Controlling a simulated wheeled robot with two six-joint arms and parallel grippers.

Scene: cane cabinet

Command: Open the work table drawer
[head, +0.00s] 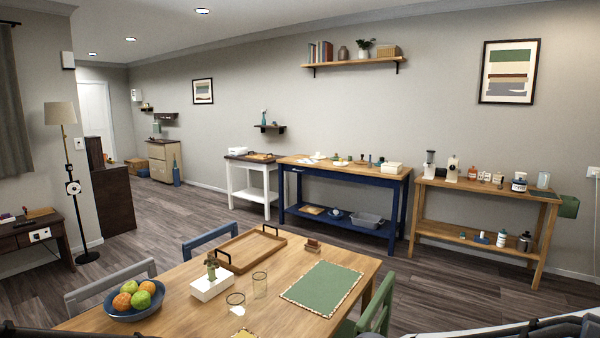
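A blue work table (399,190) with a wooden top stands against the back wall, beyond the dining table. Its front has a blue apron below the top, with a small light mark like a handle near the left end. The outline of a drawer is too small to make out, and I see no gap or pulled-out front. Dark parts at the bottom left and bottom right edges look like my arms. Neither gripper's fingers show.
A wooden dining table (190,312) fills the near foreground, with a fruit bowl (133,312), tray (232,262) and green mat (318,283) on it. A white side table (267,194) and wooden console (485,241) flank the work table. Open floor lies in front of it.

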